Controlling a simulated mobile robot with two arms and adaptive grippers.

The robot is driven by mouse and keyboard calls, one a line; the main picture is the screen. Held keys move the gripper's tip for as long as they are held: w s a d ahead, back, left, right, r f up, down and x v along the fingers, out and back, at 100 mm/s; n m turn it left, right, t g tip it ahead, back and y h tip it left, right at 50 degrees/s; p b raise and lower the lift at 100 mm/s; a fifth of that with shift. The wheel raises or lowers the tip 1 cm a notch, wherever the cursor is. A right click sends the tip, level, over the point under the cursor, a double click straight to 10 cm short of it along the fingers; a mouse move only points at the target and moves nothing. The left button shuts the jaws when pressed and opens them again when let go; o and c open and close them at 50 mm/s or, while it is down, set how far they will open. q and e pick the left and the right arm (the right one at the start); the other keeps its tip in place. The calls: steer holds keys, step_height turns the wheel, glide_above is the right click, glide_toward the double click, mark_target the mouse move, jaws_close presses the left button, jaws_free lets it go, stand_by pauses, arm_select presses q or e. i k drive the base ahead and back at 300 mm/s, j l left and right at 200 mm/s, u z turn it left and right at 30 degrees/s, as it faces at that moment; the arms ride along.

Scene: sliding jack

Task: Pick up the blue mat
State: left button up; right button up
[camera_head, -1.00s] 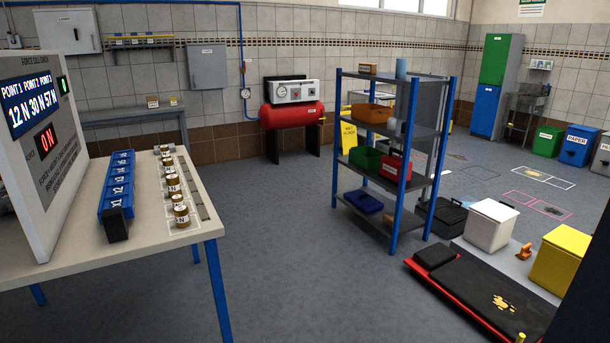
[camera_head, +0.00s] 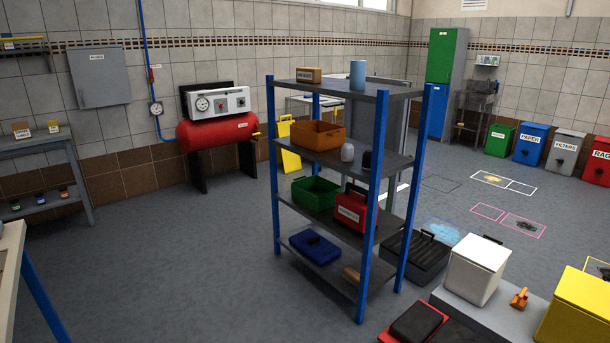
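A flat blue item that looks like the blue mat (camera_head: 317,250) lies on the lowest shelf of the rack (camera_head: 362,215). A smaller dark blue part sits on top of it; I cannot tell whether that is a fold or a handle. Neither of my grippers is in view.
The rack's blue posts stand around the shelf. A green bin (camera_head: 315,194) and a red box (camera_head: 350,207) are above. Floor left of the rack is clear.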

mark_target(315, 247)
steer(key=i+j+u, duration=0.15)
steer(key=i+u, duration=0.15)
steer(key=i, duration=0.25)
steer(key=i+u, duration=0.3)
steer(key=i, duration=0.3)
steer(key=i+l+u, duration=0.1)
steer(key=i+u, duration=0.15)
steer(key=i, duration=0.3)
steer(key=i+l+u, duration=0.3)
steer(key=i, duration=0.25)
steer(key=i+z, duration=0.3)
steer(key=i, duration=0.2)
steer(key=i+j+z, duration=0.1)
steer(key=i+z, duration=0.25)
steer(key=i, duration=0.15)
steer(key=i+j+z, duration=0.3)
steer(key=i, duration=0.15)
steer(key=i+j+z, duration=0.35)
steer(key=i+l, duration=0.05)
steer(key=i, duration=0.05)
